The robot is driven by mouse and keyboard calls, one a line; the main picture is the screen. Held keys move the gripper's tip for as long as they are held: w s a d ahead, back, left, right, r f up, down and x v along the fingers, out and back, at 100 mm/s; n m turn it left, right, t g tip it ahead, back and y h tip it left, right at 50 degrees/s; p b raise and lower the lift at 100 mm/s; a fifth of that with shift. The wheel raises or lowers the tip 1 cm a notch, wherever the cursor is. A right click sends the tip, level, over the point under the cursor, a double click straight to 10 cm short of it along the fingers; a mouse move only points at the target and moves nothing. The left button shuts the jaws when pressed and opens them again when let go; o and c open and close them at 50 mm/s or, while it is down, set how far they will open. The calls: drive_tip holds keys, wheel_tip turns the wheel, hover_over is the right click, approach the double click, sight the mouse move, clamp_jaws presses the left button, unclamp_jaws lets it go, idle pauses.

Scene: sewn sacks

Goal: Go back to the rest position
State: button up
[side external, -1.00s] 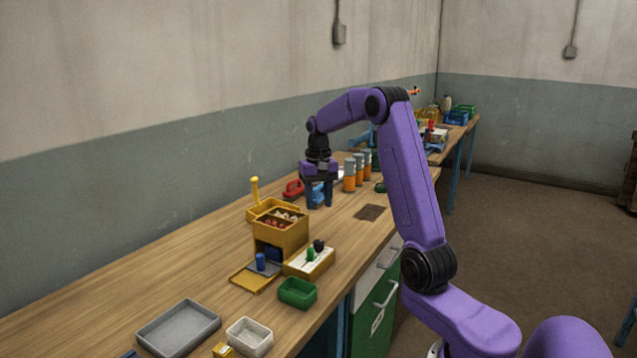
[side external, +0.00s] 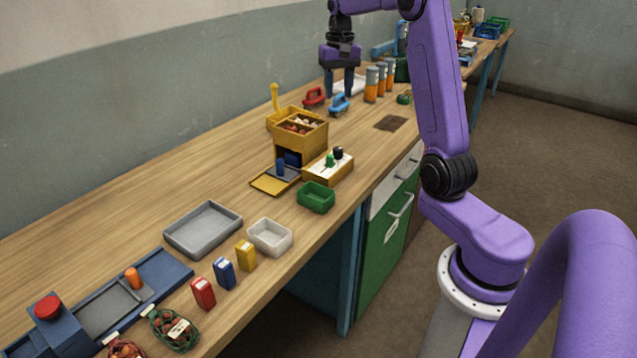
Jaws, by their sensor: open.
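My gripper (side external: 339,92) is at the upper middle of the side view, pointing down with its two dark blue fingers apart and nothing between them. It is above the far part of the wooden workbench (side external: 150,225). A blue clamp-like item (side external: 339,105) lies just below the fingertips in the picture. A red item of similar shape (side external: 314,97) lies to its left. I cannot tell the exact height of the fingertips above the bench.
Several orange-and-grey cylinders (side external: 371,86) stand right of my gripper. A yellow box unit (side external: 302,137), green tray (side external: 316,198), grey tray (side external: 203,229) and white tray (side external: 269,237) stand nearer. A brown mat (side external: 390,123) lies bare. Small red, blue and yellow packs line the front edge.

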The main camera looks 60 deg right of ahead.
drive_tip(key=s+a+f+n, duration=0.1)
drive_tip(key=s+a+n, duration=0.3)
drive_tip(key=a, duration=0.8)
drive_tip(key=s+a+f+n, duration=0.1)
drive_tip(key=s+a+n, duration=0.3)
drive_tip(key=a, duration=0.8)
drive_tip(key=s+a+f+n, duration=0.2)
drive_tip(key=s+n, duration=0.4)
drive_tip(key=s, duration=0.5)
drive_tip(key=s+a+f+n, duration=0.3)
drive_tip(key=s+n, duration=0.3)
drive_tip(key=s, duration=0.5)
drive_tip(key=shift+s+a+n, duration=0.2)
drive_tip(key=shift+a+n, duration=0.1)
drive_tip(key=shift+a, duration=0.45)
